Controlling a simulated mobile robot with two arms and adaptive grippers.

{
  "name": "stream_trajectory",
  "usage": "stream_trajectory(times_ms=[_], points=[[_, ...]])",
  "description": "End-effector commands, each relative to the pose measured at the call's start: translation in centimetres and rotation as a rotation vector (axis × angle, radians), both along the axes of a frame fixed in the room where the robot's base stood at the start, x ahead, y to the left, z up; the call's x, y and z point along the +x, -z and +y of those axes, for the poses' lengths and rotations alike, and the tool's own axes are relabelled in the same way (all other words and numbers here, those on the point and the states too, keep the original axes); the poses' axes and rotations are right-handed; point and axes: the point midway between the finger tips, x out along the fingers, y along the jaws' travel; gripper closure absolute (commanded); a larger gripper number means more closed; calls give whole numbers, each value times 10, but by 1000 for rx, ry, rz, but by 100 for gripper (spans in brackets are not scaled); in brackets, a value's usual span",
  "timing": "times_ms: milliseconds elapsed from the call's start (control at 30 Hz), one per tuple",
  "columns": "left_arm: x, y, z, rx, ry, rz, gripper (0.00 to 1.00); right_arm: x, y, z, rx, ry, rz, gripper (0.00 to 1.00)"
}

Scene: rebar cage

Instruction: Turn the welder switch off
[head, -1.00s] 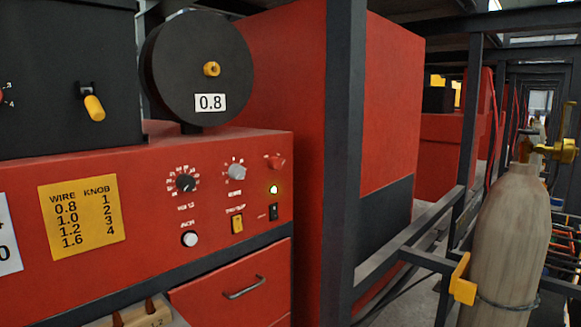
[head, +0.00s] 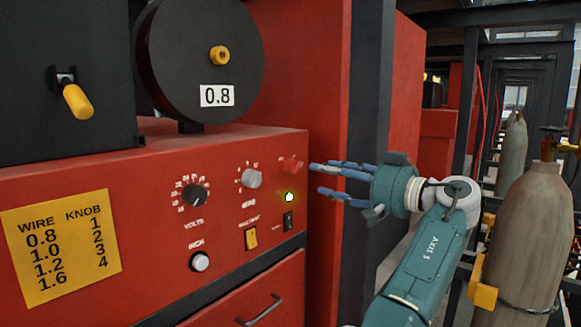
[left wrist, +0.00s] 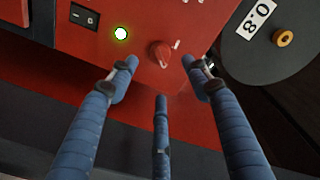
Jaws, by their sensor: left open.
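The red welder panel (head: 150,180) carries a red rotary switch (head: 291,165) at its upper right. In the left wrist view the red switch (left wrist: 160,52) lies just past the spread fingertips, apparently untouched. My right gripper is not in view.
The panel also has a volts knob (head: 194,195), a grey knob (head: 251,178), a white button (head: 200,262) and a yellow switch (head: 251,238). A dark steel post (head: 372,90) stands behind my gripper. A gas cylinder (head: 530,235) stands at right.

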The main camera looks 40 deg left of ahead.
Motion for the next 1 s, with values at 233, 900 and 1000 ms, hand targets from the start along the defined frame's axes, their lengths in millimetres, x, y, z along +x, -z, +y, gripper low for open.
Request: stream_trajectory(times_ms=[233,900,1000], points=[[6,-2,49,-1,-5,4,51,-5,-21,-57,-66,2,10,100],[14,2,96,1,1,4,51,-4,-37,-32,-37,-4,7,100],[14,1,96,1,0,4,67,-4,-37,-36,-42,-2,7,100]])
